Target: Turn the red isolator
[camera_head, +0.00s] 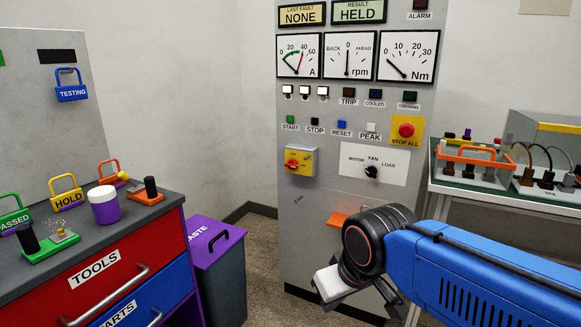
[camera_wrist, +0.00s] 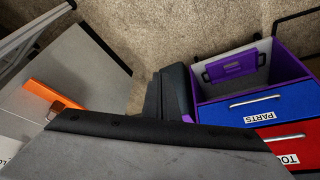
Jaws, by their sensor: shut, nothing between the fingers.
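The red isolator (camera_head: 291,164) is a small red handle on a yellow plate, at the lower left of the grey panel (camera_head: 330,115) in the head view. Its handle looks roughly horizontal. The wrist view does not show it. My gripper (camera_head: 328,290) is below and to the right of the isolator, well apart from it, low in front of the panel. The fingertips are hard to make out in the head view.
A motor/fan/load selector (camera_head: 371,171) and red stop button (camera_head: 406,130) are right of the isolator. An orange part (camera_head: 337,219) is lower on the panel. Left are the tool cabinet (camera_head: 55,275) and purple-lidded waste bin (camera_head: 220,280); right is a bench (camera_head: 500,192).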

